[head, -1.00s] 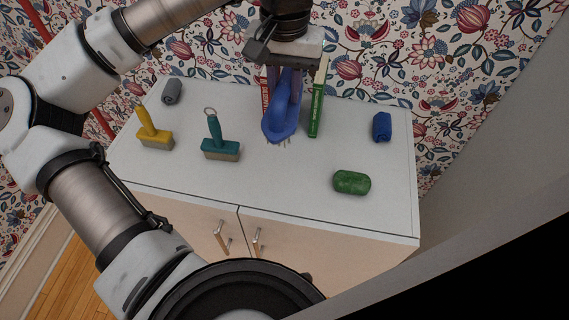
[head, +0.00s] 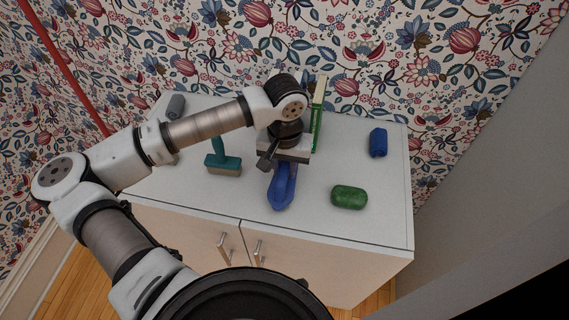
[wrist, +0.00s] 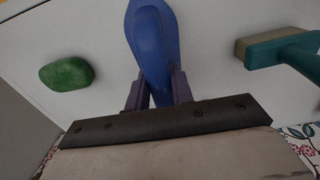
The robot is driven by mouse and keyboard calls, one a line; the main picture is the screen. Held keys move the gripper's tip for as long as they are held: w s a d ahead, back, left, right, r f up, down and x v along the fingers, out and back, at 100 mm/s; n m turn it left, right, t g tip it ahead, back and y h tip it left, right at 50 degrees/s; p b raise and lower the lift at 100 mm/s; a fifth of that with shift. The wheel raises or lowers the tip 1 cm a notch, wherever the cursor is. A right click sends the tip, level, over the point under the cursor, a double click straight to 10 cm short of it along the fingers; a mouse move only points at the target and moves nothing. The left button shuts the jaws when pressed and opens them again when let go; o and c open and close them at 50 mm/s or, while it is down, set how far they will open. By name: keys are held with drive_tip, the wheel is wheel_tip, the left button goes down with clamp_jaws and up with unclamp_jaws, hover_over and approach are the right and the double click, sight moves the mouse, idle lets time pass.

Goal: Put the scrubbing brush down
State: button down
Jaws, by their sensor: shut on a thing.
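The blue scrubbing brush (head: 281,188) is in my gripper (head: 283,168), over the front middle of the white cabinet top (head: 310,222). In the wrist view the brush (wrist: 155,45) lies between the two purple-grey fingers of my gripper (wrist: 157,88), which are shut on it. Its bristles are hidden underneath, so I cannot tell whether they touch the top. A teal brush (head: 221,160) stands to its left and a green rounded block (head: 348,197) lies to its right.
A rolled blue cloth (head: 378,142) lies at the right and a rolled grey cloth (head: 174,106) at the back left. A green upright book (head: 317,120) stands behind my gripper. Bare top lies between the held brush and the green block.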

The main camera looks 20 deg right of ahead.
drive_tip(key=c, duration=1.2)
unclamp_jaws()
